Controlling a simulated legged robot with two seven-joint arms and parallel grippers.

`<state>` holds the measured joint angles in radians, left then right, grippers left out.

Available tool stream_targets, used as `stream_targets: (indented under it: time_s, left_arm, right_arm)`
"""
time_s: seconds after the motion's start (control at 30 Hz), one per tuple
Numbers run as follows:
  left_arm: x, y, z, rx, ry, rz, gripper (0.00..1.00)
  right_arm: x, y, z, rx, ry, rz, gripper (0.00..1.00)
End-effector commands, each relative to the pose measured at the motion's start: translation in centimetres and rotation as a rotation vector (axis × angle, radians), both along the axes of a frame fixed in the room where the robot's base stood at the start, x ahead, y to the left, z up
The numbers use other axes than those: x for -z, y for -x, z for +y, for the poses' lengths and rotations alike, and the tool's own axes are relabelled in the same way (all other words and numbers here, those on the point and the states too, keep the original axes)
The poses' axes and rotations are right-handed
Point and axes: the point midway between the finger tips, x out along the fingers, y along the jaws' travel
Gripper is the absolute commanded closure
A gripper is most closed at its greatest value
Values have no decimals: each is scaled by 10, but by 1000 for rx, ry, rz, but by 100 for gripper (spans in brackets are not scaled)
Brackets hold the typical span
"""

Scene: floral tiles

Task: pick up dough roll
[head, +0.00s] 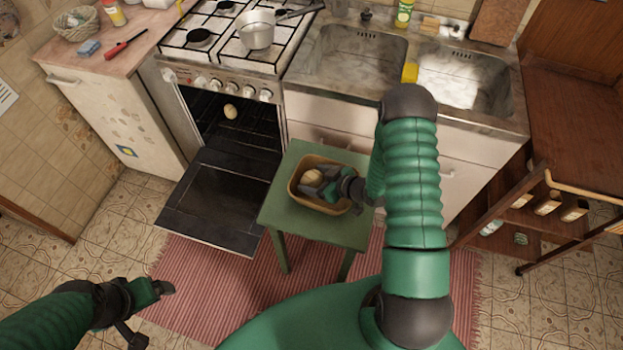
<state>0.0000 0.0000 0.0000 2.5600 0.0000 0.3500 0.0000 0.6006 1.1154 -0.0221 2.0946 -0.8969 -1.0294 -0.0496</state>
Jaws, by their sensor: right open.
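A pale dough roll (313,177) lies in a tan basket (335,163) on a small green table (285,205). My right gripper (311,190) is inside the basket, open, with its fingers at the roll. Part of the roll is hidden by the fingers, and I cannot tell if they touch it. A second pale roll (231,111) is in the open oven (215,125). My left gripper (155,311) is open and empty at the lower left, above the floor.
The oven door (217,195) hangs down open, left of the green table. A stove with a pot (257,34) and a double sink (350,55) stand behind. A wooden shelf (545,220) is at right. A striped rug (205,285) covers the floor in front.

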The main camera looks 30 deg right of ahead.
Motion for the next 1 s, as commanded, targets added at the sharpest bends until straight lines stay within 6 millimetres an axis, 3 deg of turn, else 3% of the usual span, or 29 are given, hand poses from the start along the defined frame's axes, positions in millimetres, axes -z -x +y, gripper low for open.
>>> stream_targets:
  time_s: [0.17,0.6,0.87,1.0]
  left_arm:
    - [0,0,0,0,0,0,16]
    - [0,0,0,0,0,0,16]
    - [-1,0,0,0,0,0,16]
    - [-5,0,0,0,0,0,16]
  right_arm:
    - [0,0,0,0,0,0,23]
    - [0,0,0,-1,-1,0,79]
    - [-5,0,0,-1,0,-1,80]
    - [-24,-1,0,-2,2,-3,80]
